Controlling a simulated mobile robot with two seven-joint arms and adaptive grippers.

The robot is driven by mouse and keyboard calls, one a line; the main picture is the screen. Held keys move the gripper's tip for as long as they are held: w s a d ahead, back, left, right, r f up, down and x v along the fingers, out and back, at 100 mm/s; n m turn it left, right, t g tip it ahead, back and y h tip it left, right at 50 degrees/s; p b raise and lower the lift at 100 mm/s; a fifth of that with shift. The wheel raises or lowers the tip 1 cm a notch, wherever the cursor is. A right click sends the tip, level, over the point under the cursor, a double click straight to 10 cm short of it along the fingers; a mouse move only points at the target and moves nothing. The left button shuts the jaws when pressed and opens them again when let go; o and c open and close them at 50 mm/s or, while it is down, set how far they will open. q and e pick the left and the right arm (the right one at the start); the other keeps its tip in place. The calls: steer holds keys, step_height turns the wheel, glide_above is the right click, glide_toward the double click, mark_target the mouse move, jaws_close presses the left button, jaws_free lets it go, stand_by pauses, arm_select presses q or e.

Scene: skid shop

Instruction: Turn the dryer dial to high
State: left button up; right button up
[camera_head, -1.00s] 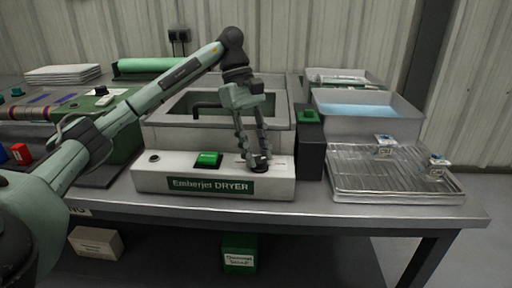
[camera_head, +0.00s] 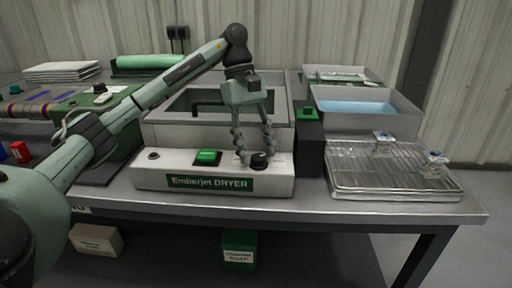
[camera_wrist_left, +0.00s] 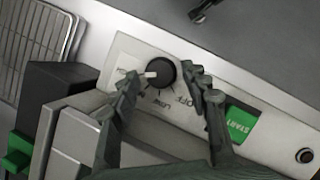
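The Emberjet dryer panel (camera_head: 167,177) is a white box at the front of the bench. Its black round dial (camera_head: 259,161) is at the right part of the panel top. In the left wrist view the dial (camera_wrist_left: 161,73) has a white pointer aimed left, away from OFF and past LOW. The mark at the pointer's end is largely hidden by a finger. My left gripper (camera_head: 257,157) is open above the panel, its fingers on either side of the dial. In the wrist view the gripper (camera_wrist_left: 158,78) shows gaps beside the dial. My right gripper is not in view.
A green START button (camera_head: 207,157) sits left of the dial, and a small black knob (camera_head: 153,156) at the panel's left end. A dark box with a green top (camera_head: 309,150) stands right of the panel, then a wire rack tray (camera_head: 390,180). A sink-like basin (camera_head: 160,130) is behind.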

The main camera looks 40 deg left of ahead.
arm_select(q)
steer(key=v, duration=1.2)
steer(key=shift+f, duration=0.1)
stand_by(0.7)
